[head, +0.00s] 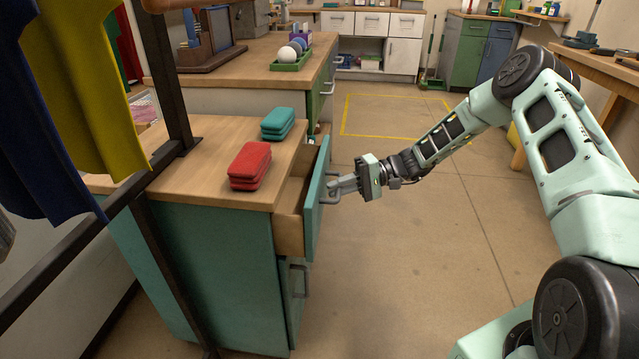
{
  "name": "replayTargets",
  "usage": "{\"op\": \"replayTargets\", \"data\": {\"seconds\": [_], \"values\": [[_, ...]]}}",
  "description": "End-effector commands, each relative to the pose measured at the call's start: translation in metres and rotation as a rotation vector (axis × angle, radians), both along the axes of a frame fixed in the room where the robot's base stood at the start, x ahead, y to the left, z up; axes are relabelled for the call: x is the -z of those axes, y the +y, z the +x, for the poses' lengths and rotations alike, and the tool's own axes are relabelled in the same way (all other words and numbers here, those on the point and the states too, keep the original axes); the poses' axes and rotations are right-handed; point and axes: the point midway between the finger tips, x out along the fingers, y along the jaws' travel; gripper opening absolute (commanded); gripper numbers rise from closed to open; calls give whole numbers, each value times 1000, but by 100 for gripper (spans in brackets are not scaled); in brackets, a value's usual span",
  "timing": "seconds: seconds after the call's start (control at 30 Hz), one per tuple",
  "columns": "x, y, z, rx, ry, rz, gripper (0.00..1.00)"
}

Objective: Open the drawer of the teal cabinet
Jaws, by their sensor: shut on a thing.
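The teal cabinet (220,265) stands at the left of the head view with a wooden top. Its upper drawer (317,196) is pulled partly out to the right, and its wooden side and part of its inside show. My gripper (334,186) is shut on the grey handle (331,194) on the drawer's teal front. My gripper hides part of the handle. Most of the drawer's inside is hidden by its front and the cabinet top.
A red case (250,166) and a teal case (278,124) lie on the cabinet top. A lower door or drawer with a handle (300,281) stands slightly out below. A dark metal frame (178,75) with hanging cloths is at the left. The floor right of the drawer is clear.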

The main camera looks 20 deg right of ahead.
Motion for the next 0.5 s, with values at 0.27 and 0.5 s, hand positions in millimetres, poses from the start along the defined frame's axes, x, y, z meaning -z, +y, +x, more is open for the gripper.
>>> {"op": "replayTargets", "data": {"seconds": [0.27,0.5], "values": [[-2,-70,-39,6,1,-1,0],[-1,-126,-71,6,1,0,0]]}}
